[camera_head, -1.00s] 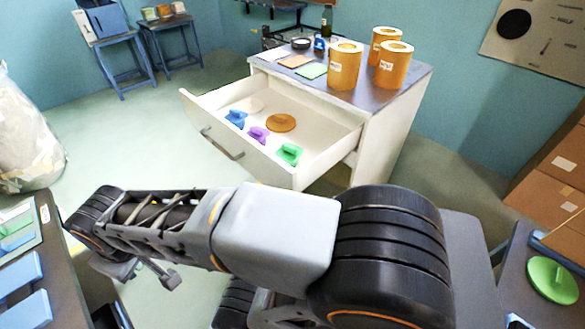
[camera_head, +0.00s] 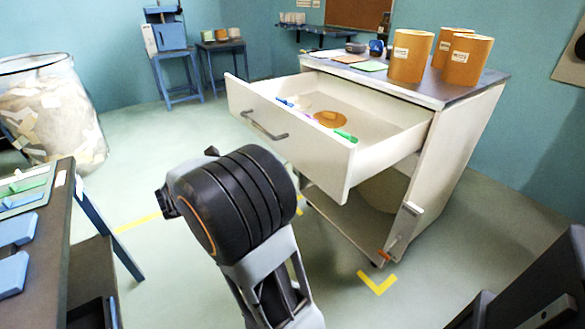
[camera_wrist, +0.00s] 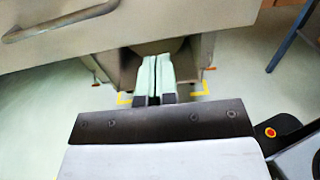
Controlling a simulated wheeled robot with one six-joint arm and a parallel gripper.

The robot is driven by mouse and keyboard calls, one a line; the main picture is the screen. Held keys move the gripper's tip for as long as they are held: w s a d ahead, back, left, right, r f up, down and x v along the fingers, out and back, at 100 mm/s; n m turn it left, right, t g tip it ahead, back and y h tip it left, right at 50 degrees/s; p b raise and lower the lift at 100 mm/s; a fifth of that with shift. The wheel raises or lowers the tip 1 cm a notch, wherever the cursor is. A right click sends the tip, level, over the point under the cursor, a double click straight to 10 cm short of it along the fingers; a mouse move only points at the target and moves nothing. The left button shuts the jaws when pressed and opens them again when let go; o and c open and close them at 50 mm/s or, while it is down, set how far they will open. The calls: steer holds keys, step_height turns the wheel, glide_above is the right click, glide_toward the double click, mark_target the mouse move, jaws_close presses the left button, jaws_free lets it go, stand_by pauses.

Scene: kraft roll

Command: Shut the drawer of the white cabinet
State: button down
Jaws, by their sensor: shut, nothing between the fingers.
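The white cabinet (camera_head: 447,165) stands right of centre in the head view. Its drawer (camera_head: 295,147) is pulled well out, with a grey bar handle (camera_head: 265,126) on its front. In the wrist view the drawer front (camera_wrist: 190,22) crosses the top, with the handle (camera_wrist: 60,18) at upper left. My gripper (camera_wrist: 157,62) is shut and empty. Its pale fingers appear below the drawer front in the picture, and I see no contact with it. The head view shows my arm in front of the drawer, but the fingers are hidden there.
In the drawer lie an orange-brown disc (camera_head: 331,119) and small coloured items. Orange canisters (camera_head: 411,56) stand on the cabinet top. A table (camera_head: 62,215) is at left and a large clear bin (camera_head: 52,110) behind it. The floor left of the cabinet is clear.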

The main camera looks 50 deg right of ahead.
mark_target(299, 152)
steer(key=shift+h, duration=0.3)
steer(key=b+x, duration=0.3)
steer(key=x, duration=1)
steer(key=shift+w+d+f, duration=0.1)
steer(key=shift+d, duration=0.35)
